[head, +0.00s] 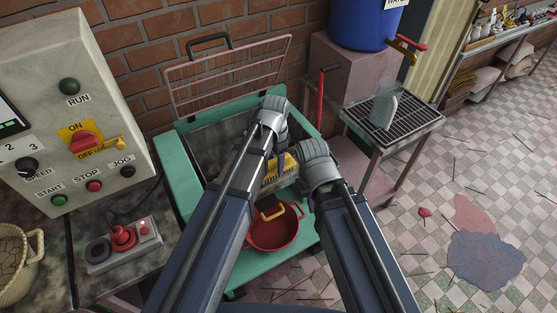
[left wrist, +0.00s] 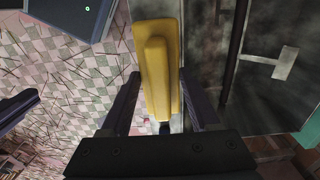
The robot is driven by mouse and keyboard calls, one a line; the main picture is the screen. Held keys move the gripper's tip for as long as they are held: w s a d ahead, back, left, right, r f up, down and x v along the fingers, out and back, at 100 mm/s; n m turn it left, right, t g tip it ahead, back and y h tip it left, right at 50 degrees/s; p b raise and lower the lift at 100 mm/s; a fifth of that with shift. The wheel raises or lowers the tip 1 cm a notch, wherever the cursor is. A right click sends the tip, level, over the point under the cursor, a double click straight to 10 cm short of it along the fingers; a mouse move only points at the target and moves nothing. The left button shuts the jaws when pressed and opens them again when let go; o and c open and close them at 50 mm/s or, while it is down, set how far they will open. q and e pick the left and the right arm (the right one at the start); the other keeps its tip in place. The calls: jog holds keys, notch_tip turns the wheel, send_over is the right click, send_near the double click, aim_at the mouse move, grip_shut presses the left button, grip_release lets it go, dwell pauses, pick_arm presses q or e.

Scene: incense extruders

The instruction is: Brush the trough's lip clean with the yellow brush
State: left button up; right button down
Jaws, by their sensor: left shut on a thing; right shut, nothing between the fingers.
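The yellow brush (left wrist: 160,70) is clamped between the two dark fingers of my left gripper (left wrist: 158,88). Its bristles are not clear to see. In the head view my left wrist reaches over the trough (head: 215,137), a dark, stained basin in a green frame, and hides part of it. A yellow piece (head: 289,162) shows between my wrists; I cannot tell whether it is the brush. My right gripper (head: 290,183) is shut and empty at the trough's front right, its fingers mostly hidden. Whether the brush touches the lip is hidden.
A rack cart (head: 400,120) stands at right, beyond a red lever (head: 321,98).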

pick_arm(q)
jog(key=shift+s+a+r, duration=0.1)
jog(key=shift+s+a, duration=0.65)
jog(key=shift+a, duration=0.25)
jog(key=shift+s+a, duration=0.55)
jog(key=shift+a, duration=0.2)
jog(key=shift+s+a, duration=0.5)
jog(key=shift+a, duration=0.2)
jog(key=shift+a, duration=0.1)
jog(key=shift+s+a, duration=0.5)
jog(key=shift+a, duration=0.2)
jog(key=shift+s+a, duration=0.5)
jog(key=shift+a, duration=0.2)
notch_tip(320, 180, up, 6)
jog(key=p, duration=0.6)
